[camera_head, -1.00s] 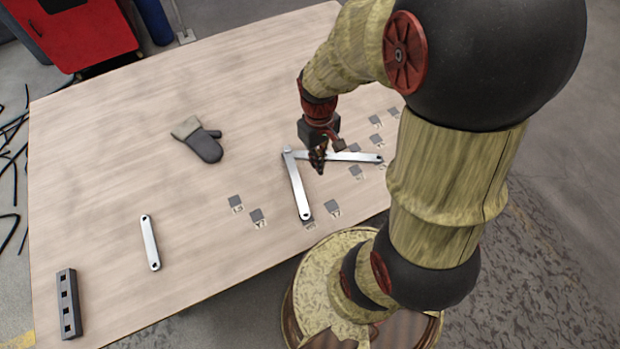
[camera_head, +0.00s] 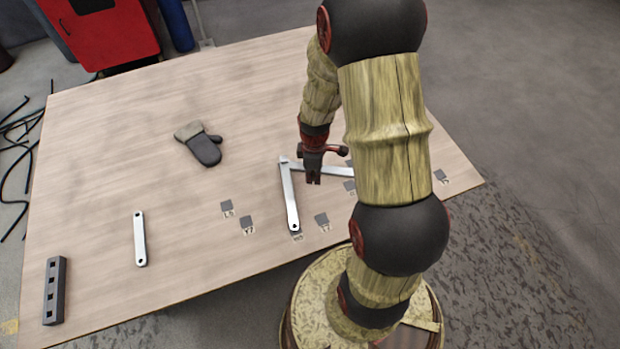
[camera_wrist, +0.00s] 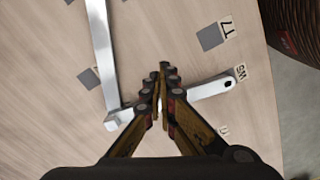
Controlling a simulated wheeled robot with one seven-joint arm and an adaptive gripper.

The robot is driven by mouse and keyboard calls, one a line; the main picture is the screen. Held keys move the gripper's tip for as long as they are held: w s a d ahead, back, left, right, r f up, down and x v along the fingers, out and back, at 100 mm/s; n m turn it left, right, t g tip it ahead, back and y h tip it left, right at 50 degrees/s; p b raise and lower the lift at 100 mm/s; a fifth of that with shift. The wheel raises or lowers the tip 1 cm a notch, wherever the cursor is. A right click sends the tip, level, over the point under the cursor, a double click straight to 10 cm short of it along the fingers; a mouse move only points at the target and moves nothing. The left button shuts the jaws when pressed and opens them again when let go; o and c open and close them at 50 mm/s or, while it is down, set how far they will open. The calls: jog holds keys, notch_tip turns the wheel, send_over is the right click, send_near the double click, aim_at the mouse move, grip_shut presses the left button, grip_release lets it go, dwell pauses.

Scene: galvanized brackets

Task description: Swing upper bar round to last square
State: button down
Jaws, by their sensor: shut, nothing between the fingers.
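Two silver flat bars meet at a joint. One bar (camera_head: 289,197) runs down towards the table's front edge; the other (camera_head: 332,171) runs right until my arm hides it. Which lies uppermost is unclear. In the wrist view the first bar (camera_wrist: 102,45) and the second bar (camera_wrist: 207,92) form an angle; the second ends in a hole beside a labelled mark. My gripper (camera_head: 313,181) is shut and empty, its fingertips in the angle beside the right-running bar. The shut fingers (camera_wrist: 163,75) cross over that bar in the wrist view; contact is unclear.
Grey labelled squares lie around the bars, including one at the far right (camera_head: 440,176) and one by the wrist-view label (camera_wrist: 210,37). A loose bar (camera_head: 140,240), a dark holed block (camera_head: 55,291) and a mitt (camera_head: 203,147) lie left. Mid-left tabletop is clear.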

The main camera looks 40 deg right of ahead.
aim_at(280, 191)
notch_tip(280, 191, down, 7)
jog(key=shift+f+b, duration=0.15)
jog(key=shift+b, duration=1.05)
jog(key=shift+w+a+f+b, duration=0.2)
jog(key=shift+w+a+b, duration=0.25)
jog(key=shift+w+a, duration=0.95)
jog(key=shift+a, duration=0.05)
jog(key=shift+w+a+r, duration=0.1)
jog(key=w+a+p, duration=0.1)
jog(key=w+a, duration=0.4)
jog(key=shift+a, duration=0.15)
